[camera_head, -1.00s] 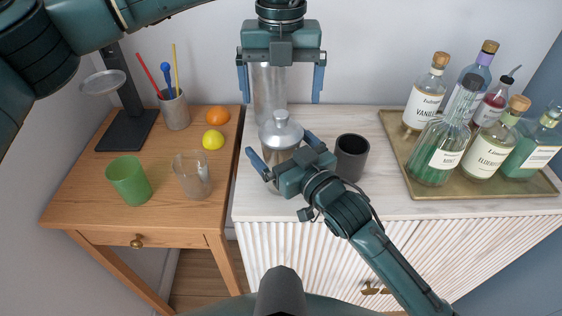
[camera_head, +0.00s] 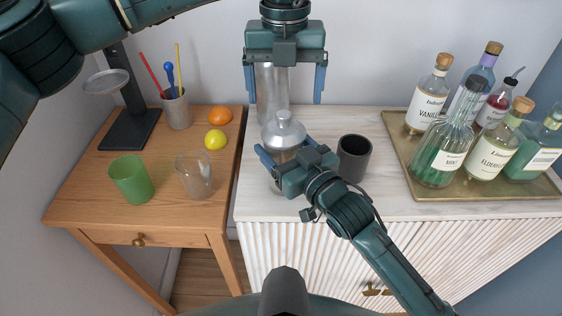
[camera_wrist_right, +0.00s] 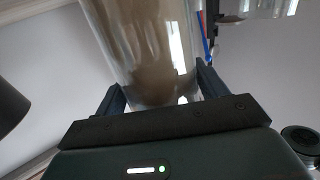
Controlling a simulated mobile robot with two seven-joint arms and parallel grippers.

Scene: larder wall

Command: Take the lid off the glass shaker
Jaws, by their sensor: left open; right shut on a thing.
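The glass shaker stands on the white marble-look cabinet top with its silvery domed lid (camera_head: 284,130) on. Its clear glass body (camera_wrist_right: 140,45) fills the middle of the right wrist view. My right gripper (camera_head: 287,151) is shut on the body below the lid, one finger on each side, and hides much of it. My left gripper (camera_head: 284,98) points down, open and empty, with its fingertips above and behind the lid, apart from it.
A tall clear glass vessel (camera_head: 272,88) stands behind the shaker, seen between my left fingers. A dark grey cup (camera_head: 353,158) stands close on the right. A brass tray (camera_head: 470,190) with several bottles is further right. A wooden table (camera_head: 110,190) with tumblers and fruit is left.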

